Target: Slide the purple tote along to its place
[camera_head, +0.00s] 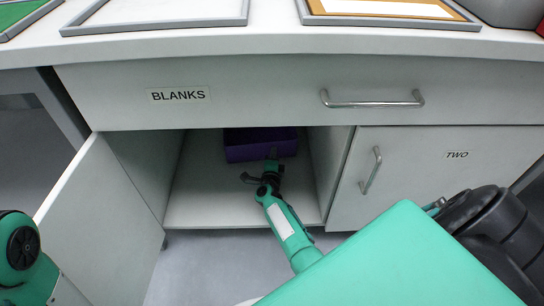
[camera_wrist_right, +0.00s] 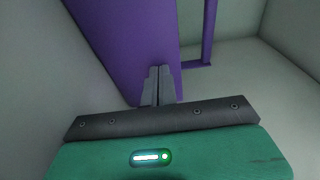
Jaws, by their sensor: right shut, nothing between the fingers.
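The purple tote (camera_head: 258,146) stands toward the back of the open cupboard's floor, its top partly hidden under the cabinet front. In the right wrist view its purple wall (camera_wrist_right: 128,45) fills the upper left. My right gripper (camera_head: 273,154) reaches into the cupboard with its fingertips at the tote's near side. In the right wrist view the shut fingers (camera_wrist_right: 158,72) are against or just before the purple wall; I cannot tell whether they touch. Nothing is between the fingers. My left gripper is not in view; only part of a green arm shows at the lower left.
The cupboard floor (camera_head: 205,205) is bare in front of the tote. An open door (camera_head: 100,225) stands at the left. The drawer marked BLANKS (camera_head: 250,100) is shut above, and the door marked TWO (camera_head: 440,185) is shut at the right. Trays lie on the worktop (camera_head: 270,38).

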